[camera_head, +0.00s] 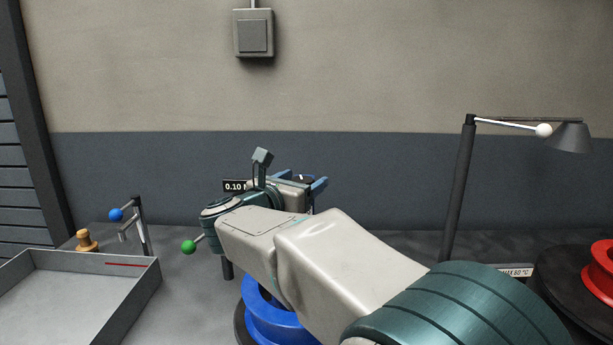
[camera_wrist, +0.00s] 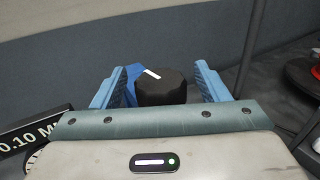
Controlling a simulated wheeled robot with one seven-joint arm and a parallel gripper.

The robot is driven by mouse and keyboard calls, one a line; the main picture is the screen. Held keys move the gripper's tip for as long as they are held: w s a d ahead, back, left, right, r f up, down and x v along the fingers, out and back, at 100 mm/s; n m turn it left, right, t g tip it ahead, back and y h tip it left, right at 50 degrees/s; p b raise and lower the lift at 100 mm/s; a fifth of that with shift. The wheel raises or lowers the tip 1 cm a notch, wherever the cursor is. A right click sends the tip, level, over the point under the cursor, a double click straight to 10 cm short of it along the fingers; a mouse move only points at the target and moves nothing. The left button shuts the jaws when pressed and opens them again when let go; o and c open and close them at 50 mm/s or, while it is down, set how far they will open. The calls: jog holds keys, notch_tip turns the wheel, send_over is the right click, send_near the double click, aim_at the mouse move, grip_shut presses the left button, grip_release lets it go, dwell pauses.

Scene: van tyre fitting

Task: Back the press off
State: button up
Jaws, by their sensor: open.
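My gripper (camera_wrist: 161,88) is open, with its two blue fingers on either side of a black faceted knob (camera_wrist: 160,92) with a white mark on top. The knob stands between the fingers, with gaps visible at the sides; whether either finger touches it I cannot tell. In the head view my gripper (camera_head: 306,184) is far out over the bench, and my arm hides most of the knob and whatever carries it. A black sign (camera_head: 234,186) reading "0.10" stands beside my wrist; it also shows in the wrist view (camera_wrist: 30,132), partly cut off.
A blue wheel rim (camera_head: 262,318) lies under my arm. A green-ball lever (camera_head: 189,246) and a blue-ball lever (camera_head: 117,215) stand left. A grey tray (camera_head: 75,258) is front left, near an orange peg (camera_head: 85,241). A lamp-like post (camera_head: 460,185) and red rim (camera_head: 602,268) are right.

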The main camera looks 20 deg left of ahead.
jog(key=shift+x, duration=1.15)
jog(key=c, duration=1)
jog(key=shift+f+y+b, duration=0.2)
jog(key=shift+y+b, duration=0.2)
jog(key=shift+b, duration=0.25)
